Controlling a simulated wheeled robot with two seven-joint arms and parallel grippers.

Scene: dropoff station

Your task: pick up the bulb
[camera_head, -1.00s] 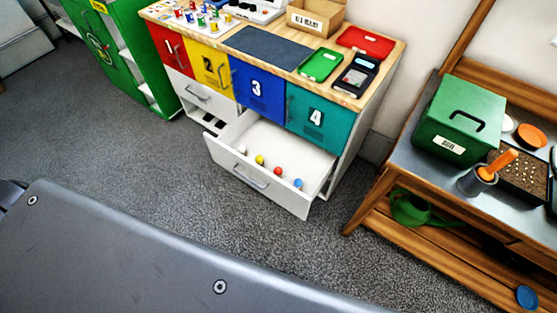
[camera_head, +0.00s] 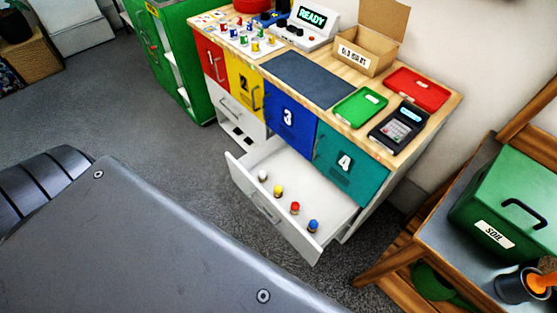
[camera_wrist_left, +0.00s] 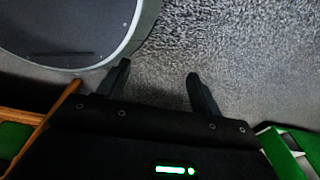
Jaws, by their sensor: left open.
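An open white drawer (camera_head: 256,197) below the cabinet holds small bulb-like items in a row: a white one (camera_head: 263,176), a yellow one (camera_head: 278,190), a red one (camera_head: 295,208) and a blue one (camera_head: 313,226). More small coloured pieces (camera_head: 243,38) stand on the counter at the back left. I cannot tell which one is the task's bulb. My left gripper (camera_wrist_left: 157,84) shows only in the left wrist view, open and empty above grey carpet. My right gripper is not in view.
On the wooden counter stand an open cardboard box (camera_head: 368,52), a device reading READY (camera_head: 304,25), a dark mat (camera_head: 307,79), a green tray (camera_head: 360,107), a red tray (camera_head: 417,88) and a keypad device (camera_head: 399,125). A bench with a green SOIL box (camera_head: 510,205) is at right.

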